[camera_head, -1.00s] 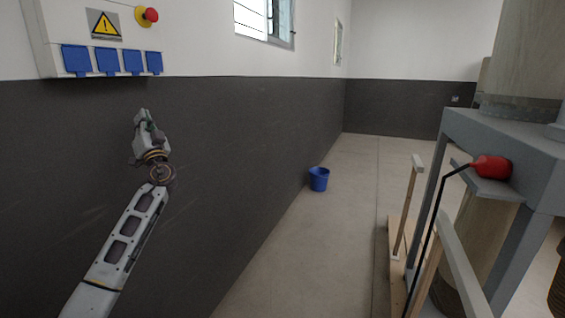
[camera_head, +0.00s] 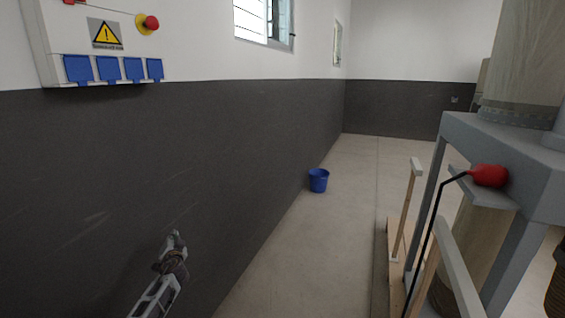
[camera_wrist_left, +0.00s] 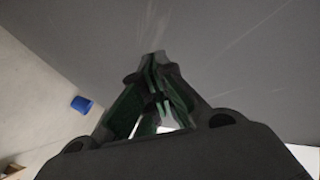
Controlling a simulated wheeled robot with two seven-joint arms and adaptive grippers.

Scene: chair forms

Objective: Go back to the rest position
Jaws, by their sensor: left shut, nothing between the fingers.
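My left gripper (camera_head: 175,238) is low in the head view, in front of the dark lower part of the left wall. Its fingers are shut and empty; the left wrist view shows the closed fingers (camera_wrist_left: 156,62) against the grey wall. It touches nothing that I can see. My right gripper is in neither view.
The electrical box (camera_head: 105,72) with blue sockets and a red button hangs at the upper left. A blue bucket (camera_head: 318,180) stands by the wall. A grey metal frame (camera_head: 500,135) with a red-handled lever (camera_head: 488,176) fills the right. The floor (camera_head: 300,240) between is clear.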

